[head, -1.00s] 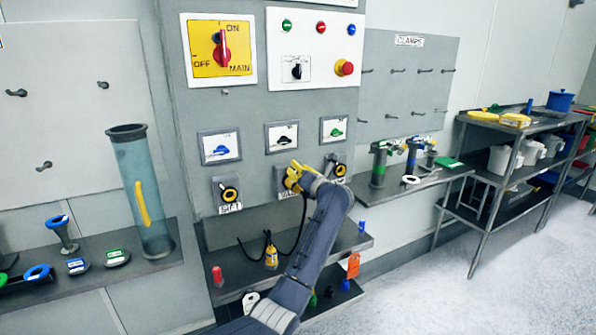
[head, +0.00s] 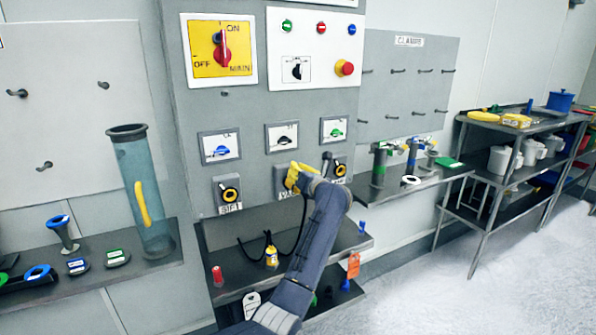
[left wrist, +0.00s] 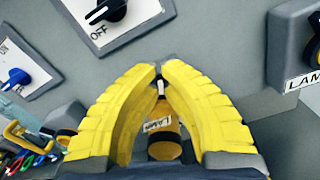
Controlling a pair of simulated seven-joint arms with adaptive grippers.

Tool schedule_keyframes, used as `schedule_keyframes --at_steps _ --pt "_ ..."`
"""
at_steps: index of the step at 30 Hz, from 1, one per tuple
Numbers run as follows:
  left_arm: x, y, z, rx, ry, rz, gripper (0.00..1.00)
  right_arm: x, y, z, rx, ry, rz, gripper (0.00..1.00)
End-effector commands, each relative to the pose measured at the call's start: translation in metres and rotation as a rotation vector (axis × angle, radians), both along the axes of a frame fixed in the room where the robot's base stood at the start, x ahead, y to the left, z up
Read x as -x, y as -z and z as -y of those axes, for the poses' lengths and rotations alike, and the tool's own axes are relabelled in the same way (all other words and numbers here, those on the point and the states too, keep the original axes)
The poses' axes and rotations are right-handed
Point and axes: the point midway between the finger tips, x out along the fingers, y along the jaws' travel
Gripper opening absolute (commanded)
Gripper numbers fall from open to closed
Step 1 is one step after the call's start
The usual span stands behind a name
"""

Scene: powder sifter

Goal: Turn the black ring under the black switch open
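The black switch (head: 283,141) sits on the middle white plate of the grey panel; in the left wrist view it (left wrist: 106,10) is at the top beside "OFF". Below it in the head view is a grey socket box (head: 279,178), mostly covered by my left gripper (head: 294,170); its black ring is hidden. In the left wrist view the yellow fingers of my left gripper (left wrist: 161,66) converge, their tips nearly meeting. I see no clear hold on the ring; contact is hidden. My right gripper is not in view.
Similar black-ringed sockets stand left (head: 229,193) and right (head: 340,170) of the gripper. A yellow plug (head: 271,256) with a black cable rests on the shelf below. The blue switch (head: 221,150) and green switch (head: 335,132) flank the black one.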

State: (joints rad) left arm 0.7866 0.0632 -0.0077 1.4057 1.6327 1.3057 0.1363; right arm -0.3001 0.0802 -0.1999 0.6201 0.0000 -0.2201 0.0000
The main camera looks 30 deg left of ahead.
Motion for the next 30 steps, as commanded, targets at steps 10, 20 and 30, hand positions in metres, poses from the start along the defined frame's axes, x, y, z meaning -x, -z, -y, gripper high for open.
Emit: schedule_keyframes --at_steps 10,20,30 --pt "0.014 -0.004 -0.01 0.176 -0.002 0.272 0.0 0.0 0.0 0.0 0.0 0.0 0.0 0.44" --pt "0.027 -0.002 -0.018 0.335 -0.002 0.515 0.0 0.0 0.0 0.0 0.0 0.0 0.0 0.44" --pt "0.035 0.001 -0.024 0.444 -0.001 0.685 0.0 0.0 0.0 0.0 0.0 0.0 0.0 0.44"
